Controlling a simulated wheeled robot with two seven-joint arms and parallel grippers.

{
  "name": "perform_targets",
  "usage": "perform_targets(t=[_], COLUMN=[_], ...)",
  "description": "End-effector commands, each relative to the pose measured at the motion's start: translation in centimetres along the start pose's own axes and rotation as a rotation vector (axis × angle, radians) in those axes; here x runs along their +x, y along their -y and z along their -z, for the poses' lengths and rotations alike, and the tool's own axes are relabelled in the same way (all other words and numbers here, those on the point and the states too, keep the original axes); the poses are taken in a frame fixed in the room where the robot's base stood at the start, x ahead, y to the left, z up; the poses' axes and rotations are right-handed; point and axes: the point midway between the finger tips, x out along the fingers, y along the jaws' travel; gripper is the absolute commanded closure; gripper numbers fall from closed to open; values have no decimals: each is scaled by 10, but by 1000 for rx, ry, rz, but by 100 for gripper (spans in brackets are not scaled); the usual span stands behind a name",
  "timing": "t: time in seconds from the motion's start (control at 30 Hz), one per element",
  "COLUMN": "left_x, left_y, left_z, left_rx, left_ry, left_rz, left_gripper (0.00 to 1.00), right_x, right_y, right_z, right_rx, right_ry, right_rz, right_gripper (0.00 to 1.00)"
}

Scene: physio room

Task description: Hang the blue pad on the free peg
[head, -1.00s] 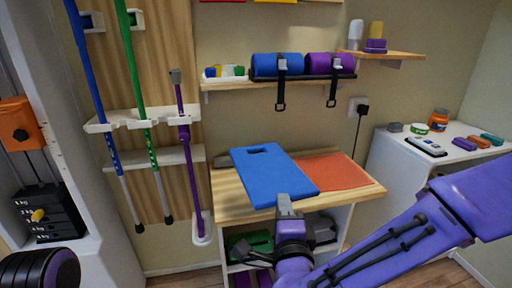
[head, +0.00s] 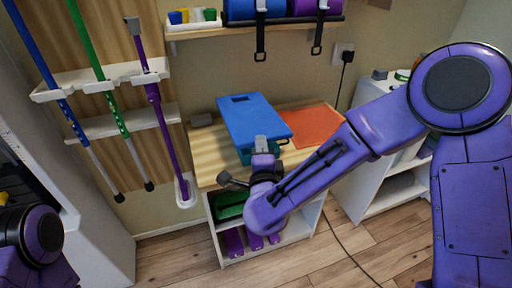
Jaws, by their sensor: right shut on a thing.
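The blue pad (head: 250,115), a flat slab with a dark slot near its far edge, is over the wooden bench top (head: 205,160). My right gripper (head: 262,145) is shut on the pad's near edge. A teal thing (head: 245,156) shows under the pad's near side; I cannot tell whether the pad touches it. Part of my left arm shows at the lower left, but its gripper is out of view. No free peg for the pad can be made out in this view.
An orange mat (head: 310,125) lies on the bench, right of the pad. A shelf (head: 190,33) with blue and purple rolls and hanging straps is above. Blue, green and purple poles stand in a white rack (head: 115,75) at left. A white cabinet (head: 385,185) stands at right.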

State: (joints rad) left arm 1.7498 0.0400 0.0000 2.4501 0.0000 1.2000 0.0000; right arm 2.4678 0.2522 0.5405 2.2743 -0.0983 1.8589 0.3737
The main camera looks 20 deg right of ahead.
Motion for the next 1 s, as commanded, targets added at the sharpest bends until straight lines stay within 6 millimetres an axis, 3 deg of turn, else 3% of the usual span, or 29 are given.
perform_targets(t=[0.03,0.13,0.43,0.6,0.87,0.9,0.97,1.0], left_x=[-3,-2,-2,-4,-2,-1,-2,-2], left_y=[0,0,0,0,0,0,0,0], left_z=[1,1,1,2,1,1,1,1], left_rx=[0,0,0,0,0,0,0,0], left_ry=[0,0,0,0,0,0,0,0], left_rz=[0,0,0,0,0,0,0,0], left_gripper=[57,57,57,57,57,57,57,57], right_x=[15,32,63,62,62,61,61,61], right_y=[-6,-31,-68,-90,-92,-93,-92,-92], right_z=[1,1,2,1,2,2,2,2], right_rx=[1,-1,-2,0,1,1,1,1], right_ry=[-4,0,0,1,1,1,1,1], right_rz=[-2,-2,-1,1,1,0,0,0], right_gripper=[100,100,100,100,100,78,59,56])
